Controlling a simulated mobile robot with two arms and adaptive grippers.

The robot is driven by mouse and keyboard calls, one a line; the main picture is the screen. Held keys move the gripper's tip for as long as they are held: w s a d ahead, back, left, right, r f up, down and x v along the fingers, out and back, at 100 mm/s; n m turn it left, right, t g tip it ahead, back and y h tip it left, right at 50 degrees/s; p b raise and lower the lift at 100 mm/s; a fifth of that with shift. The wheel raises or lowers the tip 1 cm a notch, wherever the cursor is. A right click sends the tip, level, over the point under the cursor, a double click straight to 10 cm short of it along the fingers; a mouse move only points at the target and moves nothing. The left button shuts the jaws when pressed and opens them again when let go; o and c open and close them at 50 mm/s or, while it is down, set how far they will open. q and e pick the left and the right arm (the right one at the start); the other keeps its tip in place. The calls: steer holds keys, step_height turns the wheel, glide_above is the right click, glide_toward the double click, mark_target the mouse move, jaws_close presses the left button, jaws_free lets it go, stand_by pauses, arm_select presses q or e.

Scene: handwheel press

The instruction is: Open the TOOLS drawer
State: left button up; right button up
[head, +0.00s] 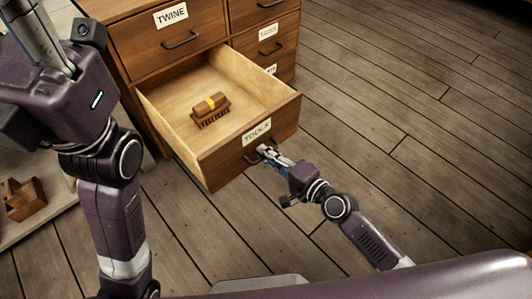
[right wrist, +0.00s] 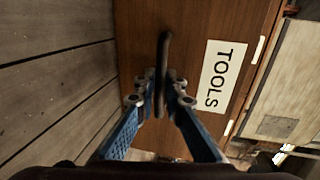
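The TOOLS drawer (head: 240,150) is pulled well out of the wooden cabinet, its inside in plain view in the head view.
The cabinet (head: 125,45) has a shut TWINE drawer (head: 170,35) above and more shut drawers to the right. A low shelf with a wooden object (head: 24,198) stands at the lower left. The plank floor (head: 420,130) to the right is clear.

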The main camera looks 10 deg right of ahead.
steer(key=shift+o, duration=0.2)
steer(key=v, duration=1.2)
stand_by(0.4)
